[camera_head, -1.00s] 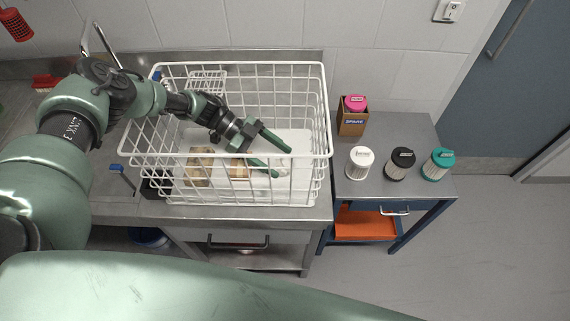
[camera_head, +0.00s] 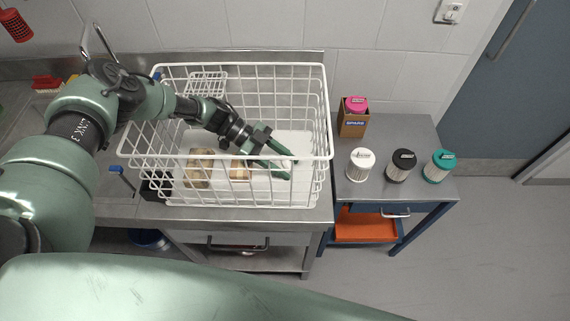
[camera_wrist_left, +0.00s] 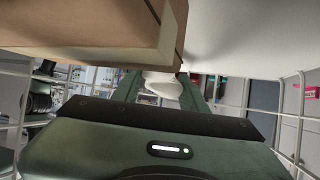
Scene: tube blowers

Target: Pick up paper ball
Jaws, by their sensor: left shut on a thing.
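My left gripper (camera_head: 289,166) reaches down into the white wire basket (camera_head: 230,160), its fingers pointing right near the basket's right end. In the left wrist view the paper ball (camera_wrist_left: 163,85), white and crumpled, sits between the green fingers (camera_wrist_left: 160,90), which are shut on it. In the head view the ball is mostly hidden by the fingers. My right gripper is not in view.
Cardboard-coloured items (camera_head: 199,166) and a small tan box (camera_head: 240,171) lie in the basket, and a brown box (camera_wrist_left: 90,25) is close to the gripper. The basket's wire walls surround the gripper. Filter cups (camera_head: 361,165) stand on the side table.

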